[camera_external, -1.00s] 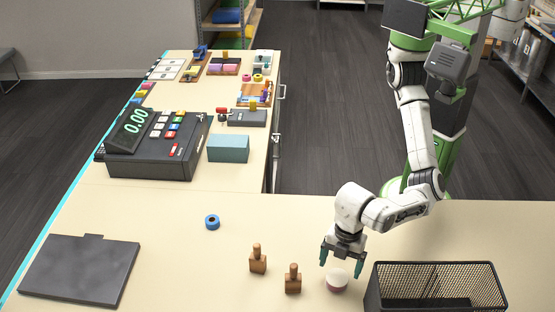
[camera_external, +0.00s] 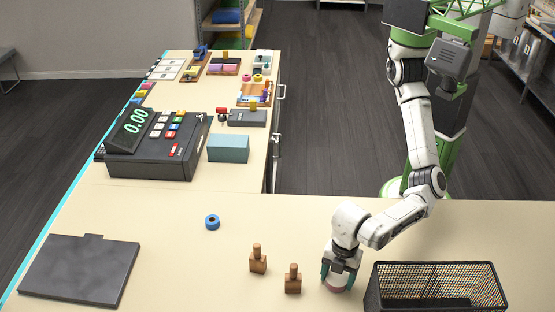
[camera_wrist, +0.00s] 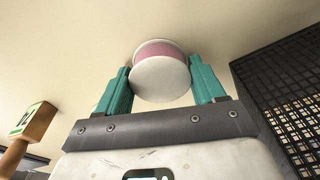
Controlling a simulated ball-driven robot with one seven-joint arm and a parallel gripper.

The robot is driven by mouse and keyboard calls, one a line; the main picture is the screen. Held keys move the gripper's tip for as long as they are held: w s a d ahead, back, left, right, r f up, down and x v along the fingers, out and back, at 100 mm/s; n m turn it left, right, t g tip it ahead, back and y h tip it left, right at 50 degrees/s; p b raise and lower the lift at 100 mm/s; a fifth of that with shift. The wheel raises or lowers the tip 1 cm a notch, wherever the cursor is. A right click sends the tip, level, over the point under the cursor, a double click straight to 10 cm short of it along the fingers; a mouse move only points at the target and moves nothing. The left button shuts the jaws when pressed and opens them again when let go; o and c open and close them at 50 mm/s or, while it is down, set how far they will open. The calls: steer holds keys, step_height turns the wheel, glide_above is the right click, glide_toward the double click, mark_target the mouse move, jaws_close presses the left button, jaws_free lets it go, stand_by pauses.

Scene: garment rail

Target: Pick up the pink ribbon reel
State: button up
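The pink ribbon reel (camera_wrist: 160,72) is a short round reel with pale faces and a pink band. It sits on the counter, left of the wire basket. It also shows in the external view (camera_external: 337,284), partly hidden by my gripper. My gripper (camera_external: 339,282) points down over it, with one teal finger on each side. In the wrist view my gripper (camera_wrist: 160,76) has its fingers apart by about the reel's width, close to its sides. I see no clear grip on it.
A black mesh basket (camera_external: 435,284) stands close on the right. Two wooden stamps (camera_external: 258,260) (camera_external: 293,280) stand to the left. A blue reel (camera_external: 212,222), a dark flat board (camera_external: 80,270) and a cash register (camera_external: 155,145) are farther off. The counter between is clear.

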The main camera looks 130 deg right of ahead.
steer(key=c, duration=0.6)
steer(key=shift+o, duration=0.2)
steer(key=shift+r, duration=0.15)
